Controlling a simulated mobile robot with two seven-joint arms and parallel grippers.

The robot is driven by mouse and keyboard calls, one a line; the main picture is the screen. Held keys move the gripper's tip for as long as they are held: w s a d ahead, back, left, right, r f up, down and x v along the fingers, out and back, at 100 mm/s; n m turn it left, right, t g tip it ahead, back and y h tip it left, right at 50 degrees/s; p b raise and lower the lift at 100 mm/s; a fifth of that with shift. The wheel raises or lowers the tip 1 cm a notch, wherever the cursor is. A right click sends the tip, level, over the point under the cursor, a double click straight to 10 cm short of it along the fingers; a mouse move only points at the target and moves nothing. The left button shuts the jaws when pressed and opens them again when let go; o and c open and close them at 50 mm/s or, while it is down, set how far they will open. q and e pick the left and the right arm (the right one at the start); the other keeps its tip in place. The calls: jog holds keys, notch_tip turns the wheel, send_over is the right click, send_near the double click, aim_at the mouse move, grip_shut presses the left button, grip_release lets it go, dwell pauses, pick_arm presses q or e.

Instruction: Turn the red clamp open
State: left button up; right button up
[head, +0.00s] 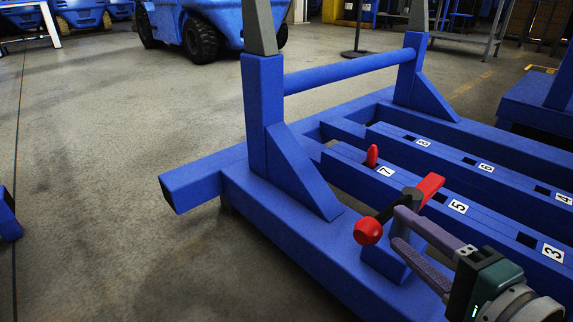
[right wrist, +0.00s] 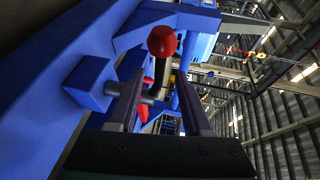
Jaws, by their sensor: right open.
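The red clamp has a round red knob (head: 368,231) on a dark lever and a flat red arm (head: 430,188). It is mounted on a blue block at the near side of the blue fixture frame. My right gripper (head: 398,227) reaches in from the lower right, its fingers parted beside the knob and lever. In the right wrist view the red knob (right wrist: 162,40) shows past the fingertips, and the dark lever (right wrist: 148,75) lies in the gap between the fingers. No firm hold shows. My left gripper is not in view.
A blue fixture frame (head: 285,230) with uprights and a crossbar (head: 350,70) stands around the clamp. Numbered blue rails (head: 480,222) run to the right. A small red upright piece (head: 372,156) stands near label 7. Open concrete floor lies at the left.

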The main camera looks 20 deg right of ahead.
aim_at(380, 214)
jog(key=b+x, duration=0.3)
jog(key=x, duration=0.5)
jog(key=shift+w, duration=0.15)
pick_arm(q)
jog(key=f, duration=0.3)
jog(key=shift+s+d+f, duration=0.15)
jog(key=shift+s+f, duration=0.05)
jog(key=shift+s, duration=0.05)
pick_arm(e)
jog(key=shift+c, duration=0.2)
jog(key=c, duration=0.3)
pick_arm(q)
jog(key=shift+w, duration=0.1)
pick_arm(e)
grip_shut()
